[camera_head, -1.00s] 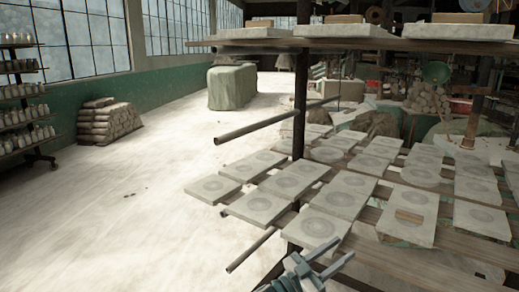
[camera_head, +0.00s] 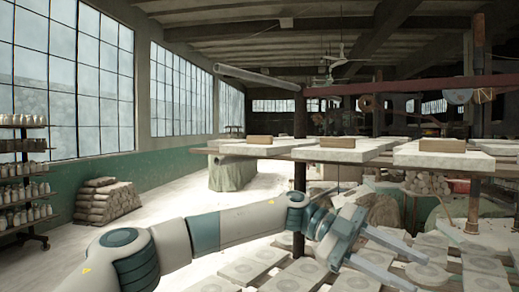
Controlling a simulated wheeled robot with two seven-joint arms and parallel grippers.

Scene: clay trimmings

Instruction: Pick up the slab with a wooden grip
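Three pale slabs lie in a row on the upper shelf, each with a wooden block on top. They are the left slab (camera_head: 232,150), the middle slab (camera_head: 322,154) and the right slab (camera_head: 480,161). The wooden blocks are the left grip (camera_head: 260,140), the middle grip (camera_head: 338,142) and the right grip (camera_head: 443,145). My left gripper (camera_head: 420,272) is open and empty. In the picture it is below the upper shelf and over the lower rack's slabs; its exact height is unclear. My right gripper is not in view.
Several flat slabs (camera_head: 483,264) with round marks lie on the lower rack, partly hidden by my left arm. A dark post (camera_head: 299,120) stands at the rack. Stacked sacks (camera_head: 104,201) and a jar shelf (camera_head: 22,190) are at left. The pale floor between is clear.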

